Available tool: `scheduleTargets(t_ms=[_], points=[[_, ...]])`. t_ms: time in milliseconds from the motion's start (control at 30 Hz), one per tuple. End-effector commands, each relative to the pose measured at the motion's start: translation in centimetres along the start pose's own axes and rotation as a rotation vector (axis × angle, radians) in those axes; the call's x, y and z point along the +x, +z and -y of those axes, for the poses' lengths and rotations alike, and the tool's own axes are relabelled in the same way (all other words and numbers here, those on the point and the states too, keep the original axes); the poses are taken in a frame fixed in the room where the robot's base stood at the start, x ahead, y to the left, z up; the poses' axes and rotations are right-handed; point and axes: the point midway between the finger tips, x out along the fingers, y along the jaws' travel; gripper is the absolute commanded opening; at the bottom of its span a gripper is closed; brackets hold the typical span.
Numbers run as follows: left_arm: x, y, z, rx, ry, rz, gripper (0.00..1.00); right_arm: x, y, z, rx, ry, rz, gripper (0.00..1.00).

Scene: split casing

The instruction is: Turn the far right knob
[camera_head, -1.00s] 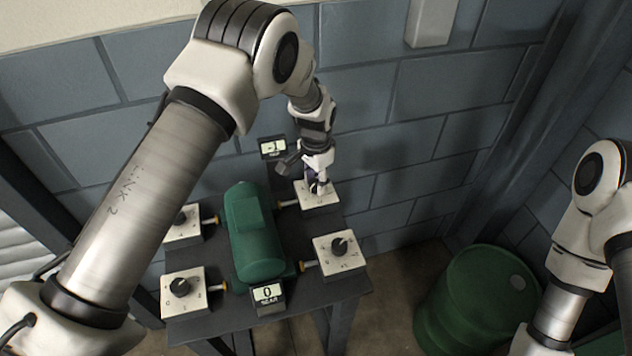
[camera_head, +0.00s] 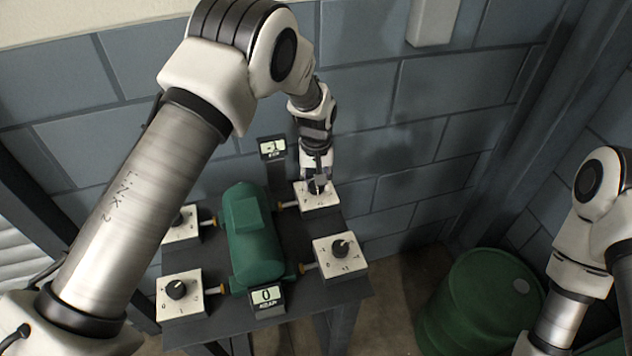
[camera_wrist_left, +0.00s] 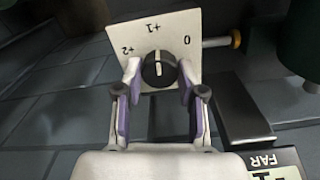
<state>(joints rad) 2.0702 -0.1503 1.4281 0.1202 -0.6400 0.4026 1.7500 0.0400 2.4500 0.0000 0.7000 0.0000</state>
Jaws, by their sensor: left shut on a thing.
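The far right knob is a round black dial (camera_wrist_left: 158,70) with a pale pointer line, on a white plate marked 0, +1 and +2 in the left wrist view. The line stands about upright there, its upper end near +1. In the head view its white box (camera_head: 329,199) sits at the back right of the dark table. My left gripper (camera_head: 318,188) reaches down onto it from above. Its two purple-lined fingers (camera_wrist_left: 159,75) are shut on the knob from both sides. My right gripper is outside the frames.
A green casing (camera_head: 252,238) lies between several knob boxes, including the near right box (camera_head: 346,265) and near left box (camera_head: 181,308). The near display (camera_head: 267,295) reads 0; the far display (camera_head: 272,148) seems to read -1. A green barrel (camera_head: 478,305) stands right.

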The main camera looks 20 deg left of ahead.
Motion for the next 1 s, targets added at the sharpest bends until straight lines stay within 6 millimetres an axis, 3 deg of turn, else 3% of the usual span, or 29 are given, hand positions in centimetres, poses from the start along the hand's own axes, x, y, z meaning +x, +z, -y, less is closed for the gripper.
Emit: scheduleTargets(t_ms=[1000], points=[[0.5,0.4,0.1,-0.963,-0.01,0.008,0.04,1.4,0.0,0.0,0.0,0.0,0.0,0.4]])
